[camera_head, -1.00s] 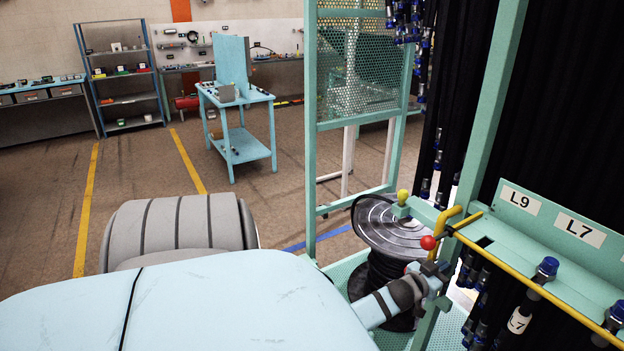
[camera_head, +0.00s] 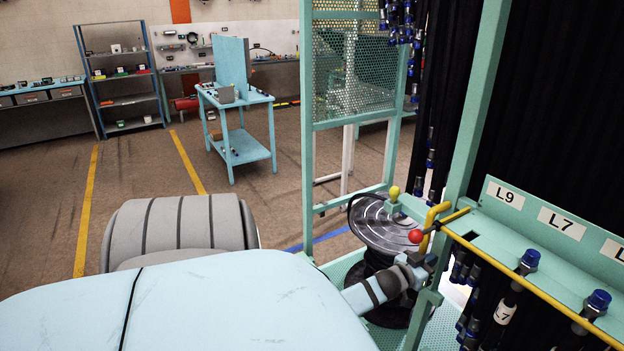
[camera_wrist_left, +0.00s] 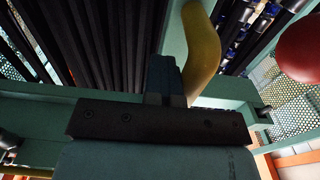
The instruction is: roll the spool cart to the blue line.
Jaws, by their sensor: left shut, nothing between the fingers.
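The spool cart (camera_head: 307,160) is a teal frame with a mesh panel, hanging black hoses and a rail marked L9 and L7. A black hose spool (camera_head: 385,225) sits low on its base. A yellow handle (camera_head: 432,222) is on its near post; it also shows in the wrist view (camera_wrist_left: 202,50). My left gripper (camera_head: 428,263) is shut and empty, close to the post just below the handle. In the wrist view its fingers (camera_wrist_left: 165,80) are beside the handle; contact is unclear. The blue line (camera_head: 320,240) shows on the floor beyond, partly hidden by the cart. My right gripper is out of view.
A blue bench (camera_head: 242,148) stands on the floor behind. Shelves (camera_head: 122,80) line the back wall. Yellow floor lines (camera_head: 87,205) lie to the left. A red ball knob (camera_head: 416,237) sits by the handle. The brown floor between is clear.

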